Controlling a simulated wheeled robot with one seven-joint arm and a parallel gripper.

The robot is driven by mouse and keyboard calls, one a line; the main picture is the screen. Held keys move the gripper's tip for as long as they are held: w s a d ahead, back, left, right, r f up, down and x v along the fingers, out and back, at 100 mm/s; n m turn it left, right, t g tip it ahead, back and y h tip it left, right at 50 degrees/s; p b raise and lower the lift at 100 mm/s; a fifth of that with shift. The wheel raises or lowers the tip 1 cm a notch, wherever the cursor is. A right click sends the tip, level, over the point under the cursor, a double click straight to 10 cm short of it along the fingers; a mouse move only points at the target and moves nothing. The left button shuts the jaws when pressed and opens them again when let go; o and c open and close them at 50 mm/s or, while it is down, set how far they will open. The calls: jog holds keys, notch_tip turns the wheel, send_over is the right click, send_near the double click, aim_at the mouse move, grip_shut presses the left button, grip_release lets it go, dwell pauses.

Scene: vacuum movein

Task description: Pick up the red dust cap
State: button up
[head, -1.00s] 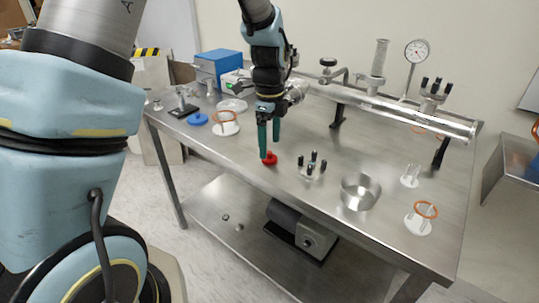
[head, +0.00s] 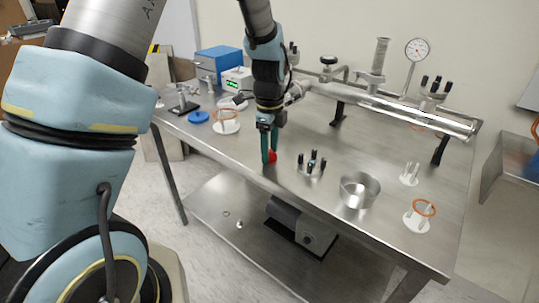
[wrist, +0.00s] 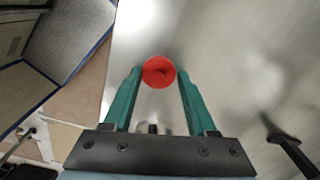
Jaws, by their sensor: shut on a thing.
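The red dust cap (head: 273,157) is small and round, near the front edge of the steel table (head: 335,150), partly hidden by a finger in the head view. In the wrist view the cap (wrist: 159,72) sits between the two green fingertips, one on each side. My gripper (head: 269,159) points down and is shut on the cap; it also shows in the wrist view (wrist: 158,80). I cannot tell whether the cap still touches the table.
A stand with several dark-tipped posts (head: 312,164) is just right of the cap. A blue disc (head: 198,117) lies left. A long steel tube assembly (head: 400,106) runs along the back.

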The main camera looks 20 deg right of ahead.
grip_shut()
